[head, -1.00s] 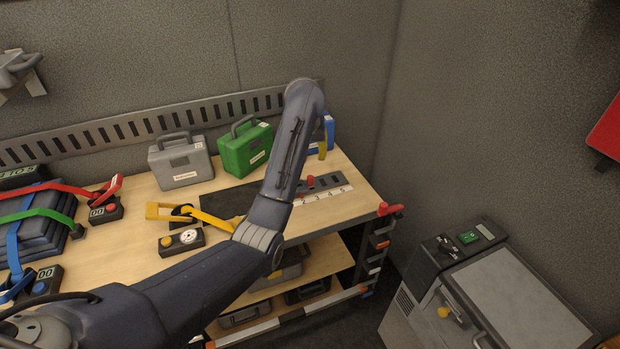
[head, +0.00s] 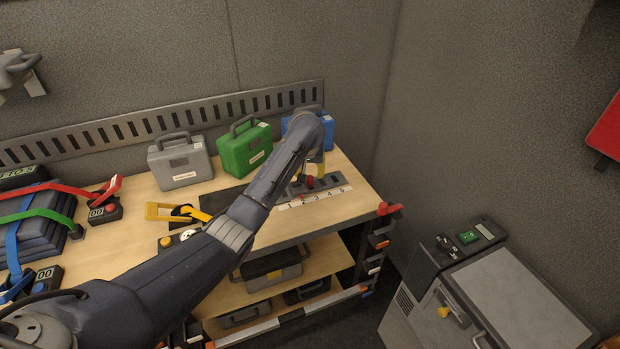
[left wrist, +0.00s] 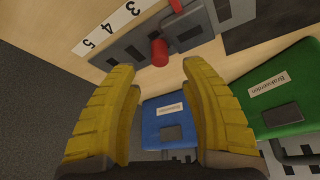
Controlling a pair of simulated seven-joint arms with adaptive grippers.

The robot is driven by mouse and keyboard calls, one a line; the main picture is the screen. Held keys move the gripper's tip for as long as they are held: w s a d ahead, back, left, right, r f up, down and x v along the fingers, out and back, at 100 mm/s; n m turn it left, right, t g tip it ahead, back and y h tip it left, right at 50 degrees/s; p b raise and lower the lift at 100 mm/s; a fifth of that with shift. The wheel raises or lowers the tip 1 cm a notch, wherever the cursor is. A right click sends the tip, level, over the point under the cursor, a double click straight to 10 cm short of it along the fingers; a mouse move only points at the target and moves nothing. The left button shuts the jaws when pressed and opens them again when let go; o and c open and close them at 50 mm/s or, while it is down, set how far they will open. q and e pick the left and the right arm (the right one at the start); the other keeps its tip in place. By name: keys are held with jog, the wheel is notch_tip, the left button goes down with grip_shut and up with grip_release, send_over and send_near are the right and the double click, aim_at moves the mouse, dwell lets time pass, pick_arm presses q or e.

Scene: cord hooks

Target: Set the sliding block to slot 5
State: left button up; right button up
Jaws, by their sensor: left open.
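The sliding block's red knob (head: 309,181) stands on a dark slotted rail (head: 335,180) at the right of the bench. A white number strip (head: 330,194) runs along the rail's front. In the left wrist view the knob (left wrist: 159,52) stands roughly level with number 3; its exact slot is hard to tell. Number 5 is at the strip's end (left wrist: 88,44). My left gripper (head: 316,172) is over the rail, close to the knob. Its yellow fingers (left wrist: 158,72) are open, with the knob showing between and just beyond the tips. My right gripper is not in view.
A blue case (head: 328,134), a green case (head: 245,150) and a grey case (head: 181,162) stand along the back. A yellow strap (head: 165,210) lies left of the rail. A small red piece (left wrist: 177,5) shows beside the rail. A grey cabinet (head: 465,290) stands right of the bench.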

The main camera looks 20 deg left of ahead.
aim_at(310, 177)
pick_arm(q)
jog(key=shift+x, duration=2.85)
jog(key=shift+c, duration=0.6)
grip_shut()
